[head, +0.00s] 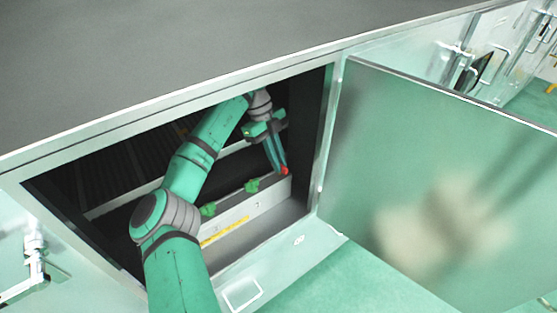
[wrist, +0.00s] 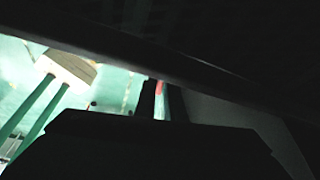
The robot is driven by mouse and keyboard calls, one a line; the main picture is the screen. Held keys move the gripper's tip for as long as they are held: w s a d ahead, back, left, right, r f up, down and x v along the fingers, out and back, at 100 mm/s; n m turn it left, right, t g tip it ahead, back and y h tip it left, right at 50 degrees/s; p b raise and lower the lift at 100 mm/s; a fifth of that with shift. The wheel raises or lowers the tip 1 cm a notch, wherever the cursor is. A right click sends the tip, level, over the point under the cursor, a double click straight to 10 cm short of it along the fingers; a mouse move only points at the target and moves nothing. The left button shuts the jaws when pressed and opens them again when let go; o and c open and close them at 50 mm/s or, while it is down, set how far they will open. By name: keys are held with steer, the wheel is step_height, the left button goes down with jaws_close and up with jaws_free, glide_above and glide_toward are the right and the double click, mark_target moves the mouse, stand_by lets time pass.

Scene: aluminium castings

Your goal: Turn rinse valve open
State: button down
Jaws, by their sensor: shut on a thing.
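A small red part (head: 286,170), which looks like the rinse valve's handle, sits at the right end of the pale rail inside the open cabinet. My gripper (head: 282,170) reaches down into the cabinet, with its fingertips at the red part. My gripper is shut on it. In the wrist view the two dark fingers of my gripper (wrist: 161,88) stand close together, with a bit of the red part (wrist: 159,86) between them. Most of the red part is hidden by the fingers, so its angle cannot be told.
Green fittings (head: 208,209) (head: 252,186) sit along the pale rail (head: 240,215), which bears a yellow strip. The cabinet's opening frame (head: 322,150) surrounds my arm. The open door (head: 440,180) stands to the right. The wrist view is mostly dark, with a dark edge crossing it.

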steer(key=n, duration=0.2)
steer(key=n+t+h, duration=0.1)
steer(key=n, duration=0.1)
steer(key=shift+s+a+n+t, duration=0.15)
steer(key=shift+n+t, duration=0.15)
steer(key=n+t, duration=0.1)
steer(key=n, duration=0.2)
steer(key=shift+s+n, duration=0.1)
steer(key=shift+n, duration=0.2)
steer(key=n+t, duration=0.1)
steer(key=n, duration=0.2)
steer(key=shift+s+n+t, duration=0.1)
steer(key=shift+n+t, duration=0.2)
steer(key=shift+t, duration=0.1)
steer(key=shift+s+r+n+t+y, duration=0.1)
steer(key=shift+n+t+y, duration=0.4)
steer(key=shift+n, duration=1.3)
steer(key=c, duration=1.8)
jaws_free()
steer(key=shift+c, duration=0.2)
